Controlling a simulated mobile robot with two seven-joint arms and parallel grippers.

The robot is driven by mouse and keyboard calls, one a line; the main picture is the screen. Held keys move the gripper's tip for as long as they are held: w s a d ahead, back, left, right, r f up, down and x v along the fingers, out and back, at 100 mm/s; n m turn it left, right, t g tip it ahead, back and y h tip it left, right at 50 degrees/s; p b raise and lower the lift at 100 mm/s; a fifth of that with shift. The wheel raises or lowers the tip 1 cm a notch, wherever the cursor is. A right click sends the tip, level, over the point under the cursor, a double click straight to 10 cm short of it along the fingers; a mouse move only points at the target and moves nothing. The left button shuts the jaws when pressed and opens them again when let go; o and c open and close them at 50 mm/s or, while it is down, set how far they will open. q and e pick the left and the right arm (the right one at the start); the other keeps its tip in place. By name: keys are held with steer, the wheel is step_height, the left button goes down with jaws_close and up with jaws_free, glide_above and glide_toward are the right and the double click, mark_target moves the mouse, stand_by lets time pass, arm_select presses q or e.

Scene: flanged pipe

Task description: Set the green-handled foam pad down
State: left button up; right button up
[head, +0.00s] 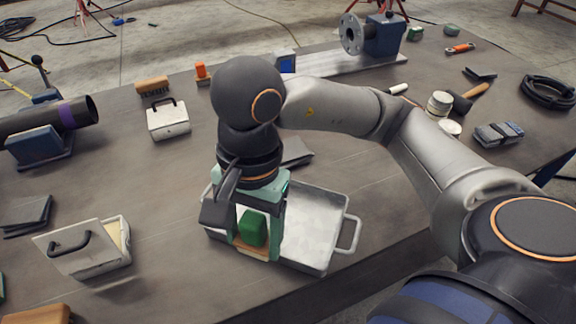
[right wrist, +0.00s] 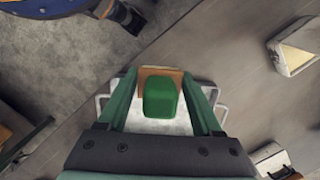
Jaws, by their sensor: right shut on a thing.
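The foam pad has a green block handle (head: 253,229) and a tan-orange pad (head: 254,250) under it. My right gripper (head: 258,225) is shut on the green handle, with the pad held over the left part of a shallow metal tray (head: 318,225). The right wrist view shows the green handle (right wrist: 160,97) between the two green fingers, and the tan pad edge (right wrist: 161,72) beyond it. Whether the pad touches the tray floor I cannot tell. My left gripper is not in view.
A white open box (head: 85,250) stands at the left, and a white lidded box (head: 168,119) further back. A dark pipe (head: 50,118) lies on a blue support at the left edge. A flanged piece (head: 354,35) stands at the back.

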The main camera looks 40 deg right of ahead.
steer(key=shift+w+d+f, duration=0.1)
steer(key=shift+w+d, duration=0.05)
steer(key=shift+d, duration=0.05)
steer(key=w+d+f, duration=0.2)
steer(key=w, duration=0.1)
steer(key=w+d+f+p, duration=0.1)
steer(key=w+d+f, duration=0.1)
steer(key=w+f, duration=0.1)
steer(key=w+d+f, duration=0.3)
steer(key=w, duration=0.1)
steer(key=shift+d, duration=0.1)
steer(key=shift+w+d+f, duration=0.3)
steer(key=shift+w+f, duration=0.15)
steer(key=shift+f, duration=0.3)
step_height(320, 180, down, 3)
steer(key=shift+f+p, duration=0.1)
steer(key=shift+p, duration=0.6)
steer(key=shift+w, duration=0.1)
steer(key=shift+f, duration=0.1)
